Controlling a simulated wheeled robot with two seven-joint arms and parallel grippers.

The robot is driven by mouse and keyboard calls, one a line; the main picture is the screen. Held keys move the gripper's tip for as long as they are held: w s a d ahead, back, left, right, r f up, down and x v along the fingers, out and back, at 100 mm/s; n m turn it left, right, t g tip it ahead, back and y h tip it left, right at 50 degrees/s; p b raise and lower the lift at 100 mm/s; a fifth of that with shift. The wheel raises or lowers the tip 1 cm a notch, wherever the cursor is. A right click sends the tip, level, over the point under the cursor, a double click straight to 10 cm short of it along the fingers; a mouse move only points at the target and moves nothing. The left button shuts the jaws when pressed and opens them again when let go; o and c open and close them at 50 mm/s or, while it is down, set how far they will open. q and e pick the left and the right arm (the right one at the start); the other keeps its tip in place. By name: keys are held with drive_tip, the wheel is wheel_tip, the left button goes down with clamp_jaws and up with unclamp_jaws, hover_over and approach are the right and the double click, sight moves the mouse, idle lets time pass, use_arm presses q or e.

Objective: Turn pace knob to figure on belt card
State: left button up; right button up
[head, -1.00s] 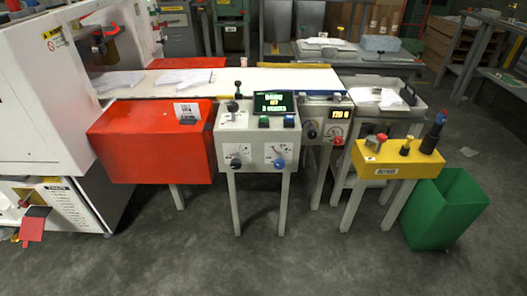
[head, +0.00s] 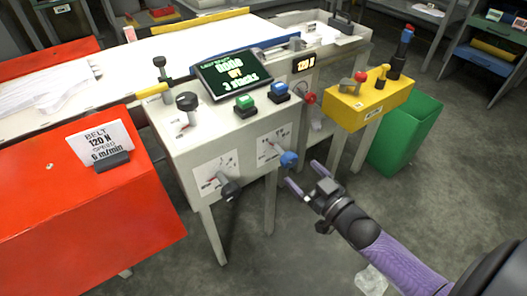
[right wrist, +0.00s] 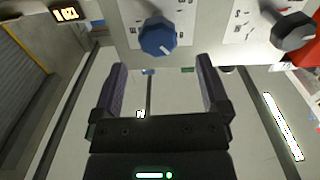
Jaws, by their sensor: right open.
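The grey console (head: 225,145) has two front knobs on white dial plates: a blue knob (head: 288,159) and a black knob (head: 229,188). I cannot tell from their small lettering which one is pace. My right gripper (head: 303,177) is open and empty, just in front of the blue knob and apart from it. In the right wrist view the blue knob (right wrist: 158,36) is ahead between the open fingers; the black knob (right wrist: 295,30) is at right.
The console top carries a screen (head: 232,72), a green button (head: 245,102), a blue button (head: 279,90) and black levers. A display (head: 304,63) reads 120 N. A yellow box (head: 368,103) and a green bin (head: 405,135) stand at right.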

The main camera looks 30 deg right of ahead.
sight(284, 153)
drive_tip(key=w+b, duration=0.2)
drive_tip(key=w, duration=0.2)
drive_tip(key=w+b, duration=0.1)
drive_tip(key=w, duration=0.2)
drive_tip(key=shift+w+a+f+b, duration=0.2)
drive_tip(key=shift+w+b, duration=0.15)
drive_tip(key=shift+b, duration=0.05)
drive_tip(key=shift+w+r, duration=0.15)
drive_tip(key=shift+w, duration=0.1)
drive_tip(key=shift+c, duration=1.1)
drive_tip(key=c, duration=1.1)
use_arm(q)
drive_tip(key=f, duration=0.1)
drive_tip(key=s+f, duration=0.2)
drive_tip(key=shift+d+f, duration=0.3)
use_arm(e)
drive_tip(key=shift+o, duration=0.2)
